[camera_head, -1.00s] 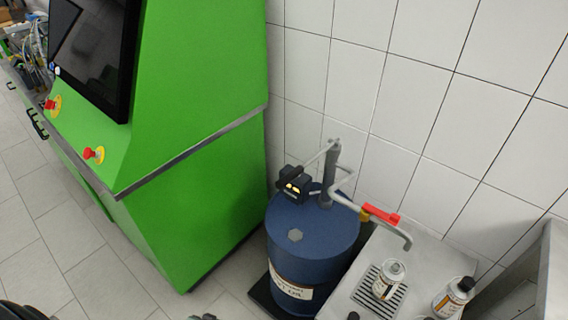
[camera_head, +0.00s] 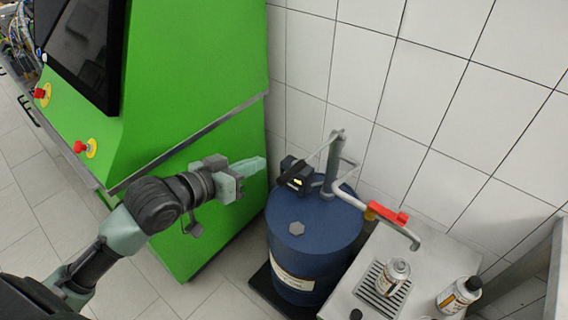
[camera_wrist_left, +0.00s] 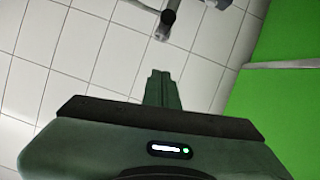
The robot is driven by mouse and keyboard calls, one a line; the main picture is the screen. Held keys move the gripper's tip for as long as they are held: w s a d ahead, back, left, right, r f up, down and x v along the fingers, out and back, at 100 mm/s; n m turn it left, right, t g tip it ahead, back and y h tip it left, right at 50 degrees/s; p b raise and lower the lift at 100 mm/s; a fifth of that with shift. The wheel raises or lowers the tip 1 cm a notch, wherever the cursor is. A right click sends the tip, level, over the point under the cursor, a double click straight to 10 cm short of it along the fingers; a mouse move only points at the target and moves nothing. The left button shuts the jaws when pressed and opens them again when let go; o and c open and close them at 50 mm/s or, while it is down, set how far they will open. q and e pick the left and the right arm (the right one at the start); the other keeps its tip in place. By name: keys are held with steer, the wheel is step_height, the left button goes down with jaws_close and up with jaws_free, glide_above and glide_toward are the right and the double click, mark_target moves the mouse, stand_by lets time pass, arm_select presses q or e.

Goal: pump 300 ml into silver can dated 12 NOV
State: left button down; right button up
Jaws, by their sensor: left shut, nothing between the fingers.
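A blue drum (camera_head: 312,226) stands beside the green cabinet. A grey hand pump (camera_head: 333,165) rises from its top, with a bent spout that has a red lever (camera_head: 388,212). A black meter with a lit yellow display (camera_head: 296,177) sits beside the pump. A silver can (camera_head: 393,275) stands on the drip grate under the spout; its date is too small to read. A can with a black cap (camera_head: 459,295) stands to its right. My left gripper (camera_head: 262,163) is shut and empty, left of the pump and apart from it. The pump top also shows in the left wrist view (camera_wrist_left: 166,22).
The green cabinet (camera_head: 190,130) with a screen and red buttons fills the left. The drip grate (camera_head: 370,292) is set in a grey bench. A white tiled wall stands close behind the drum. A grey metal frame (camera_head: 556,270) is at the right edge.

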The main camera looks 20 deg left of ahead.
stand_by(0.3)
arm_select(q)
steer(key=p+x, duration=0.1)
steer(key=x, duration=0.2)
steer(key=f+p+x, duration=0.1)
steer(key=x, duration=0.3)
steer(key=s+f+p+x, duration=0.1)
steer(key=x, duration=0.2)
steer(key=shift+w+d+f, duration=0.15)
steer(key=shift+w+d, duration=0.1)
steer(key=shift+w, duration=0.1)
steer(key=shift+s+f, duration=0.2)
steer(key=shift+f, duration=0.35)
steer(key=shift+d+f, duration=0.1)
steer(key=shift+f, duration=0.05)
